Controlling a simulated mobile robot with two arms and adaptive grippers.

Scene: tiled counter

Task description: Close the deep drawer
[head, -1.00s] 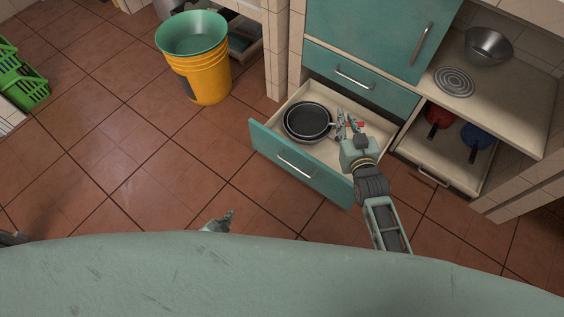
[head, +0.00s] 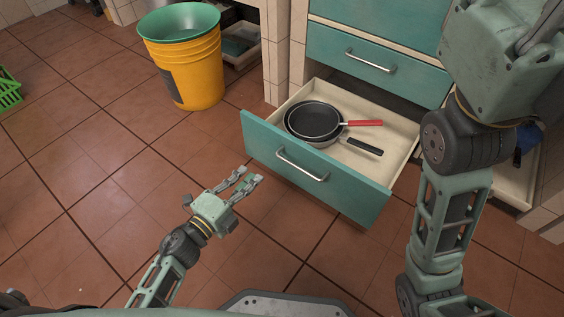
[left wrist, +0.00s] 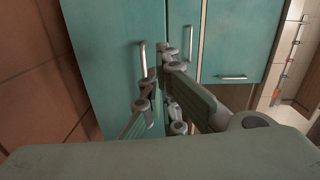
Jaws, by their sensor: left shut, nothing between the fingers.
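The deep drawer is pulled out at the bottom of the cabinet; its teal front (head: 345,198) has a metal bar handle (head: 300,165). Two frying pans (head: 314,120) lie inside, one with a red handle and one with a black handle. My left gripper (head: 250,183) is shut and empty, low in front of the drawer front's left half, apart from it. Its fingers (left wrist: 168,85) also show in the left wrist view, before teal fronts with bar handles. My right gripper's body (head: 500,60) is large at the upper right, close to the camera; its fingertips are out of frame.
A closed drawer (head: 375,62) sits above the open one. A yellow bucket with a green rim (head: 185,70) stands on the tiled floor at the left. A green basket (head: 8,92) is at the far left edge. The floor before the drawer is clear.

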